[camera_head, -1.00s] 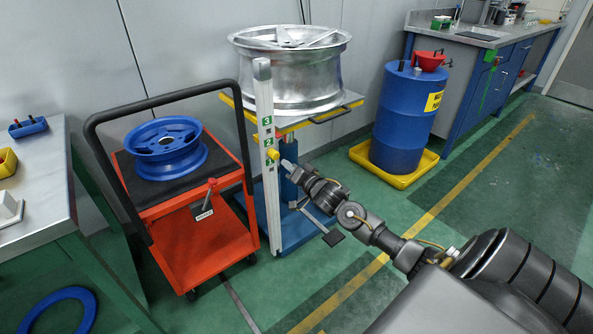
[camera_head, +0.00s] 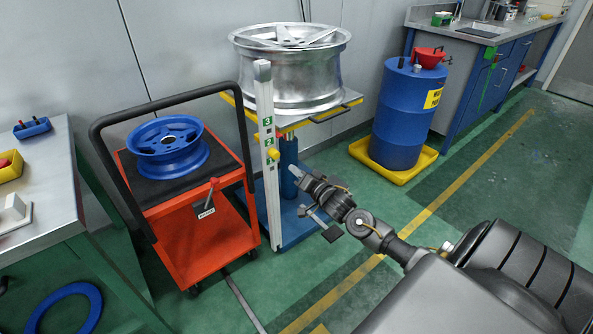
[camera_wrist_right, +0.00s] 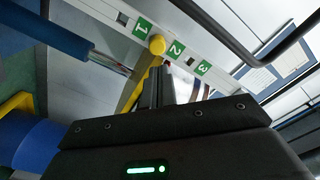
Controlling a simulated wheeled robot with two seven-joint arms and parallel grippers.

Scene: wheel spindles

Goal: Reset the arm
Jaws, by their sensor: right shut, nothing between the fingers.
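My right arm comes in from the lower right in the head view. Its gripper (camera_head: 297,172) is shut and empty, in front of the lift stand's blue column and just right of the numbered post (camera_head: 266,150). In the right wrist view the shut gripper fingers (camera_wrist_right: 161,88) point toward the yellow knob (camera_wrist_right: 157,44) on that post, with labels 1, 2 and 3 beside it. The knob also shows in the head view (camera_head: 272,154). I cannot tell whether the fingers touch it. My left gripper is not in view.
A silver wheel rim (camera_head: 300,85) sits on the lift table (camera_head: 335,112). A red cart (camera_head: 205,245) with a blue rim (camera_head: 167,150) stands left of it. A blue drum (camera_head: 403,115) in a yellow tray (camera_head: 393,172) stands right. A workbench (camera_head: 40,215) is at left. Green floor at right is clear.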

